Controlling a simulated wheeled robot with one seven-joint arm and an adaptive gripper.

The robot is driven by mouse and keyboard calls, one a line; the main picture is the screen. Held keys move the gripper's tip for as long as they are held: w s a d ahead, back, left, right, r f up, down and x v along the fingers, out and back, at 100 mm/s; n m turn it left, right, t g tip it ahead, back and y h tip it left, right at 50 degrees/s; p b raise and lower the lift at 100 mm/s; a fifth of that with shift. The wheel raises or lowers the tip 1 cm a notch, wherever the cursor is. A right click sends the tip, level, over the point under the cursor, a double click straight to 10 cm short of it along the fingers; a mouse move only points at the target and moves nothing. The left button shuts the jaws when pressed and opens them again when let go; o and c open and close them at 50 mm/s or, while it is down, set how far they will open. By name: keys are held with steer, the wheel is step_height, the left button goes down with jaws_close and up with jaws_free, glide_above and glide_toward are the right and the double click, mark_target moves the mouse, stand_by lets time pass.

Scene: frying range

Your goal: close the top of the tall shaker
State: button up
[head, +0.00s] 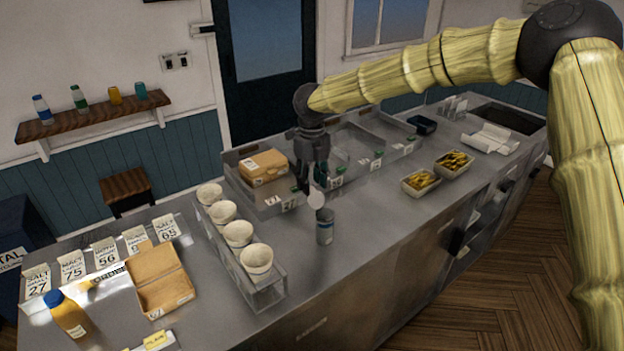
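The tall shaker (325,228) is a grey cylinder with a blue-white label, standing upright on the steel counter (345,262). A pale round piece (316,200), which looks like its raised top, stands up at the shaker's upper left edge. My gripper (303,188) points down just above and left of the shaker, with its dark fingertips close to the pale piece. I cannot tell whether they touch it. The gap between the fingers is too small and dark to read.
A rack of white cups (238,233) stands left of the shaker. Divided steel bins (345,150) with a cardboard box (263,167) lie behind. Two food trays (420,182) sit to the right. An open carton (160,280) lies front left.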

steer(key=shift+f, duration=0.5)
jaws_close()
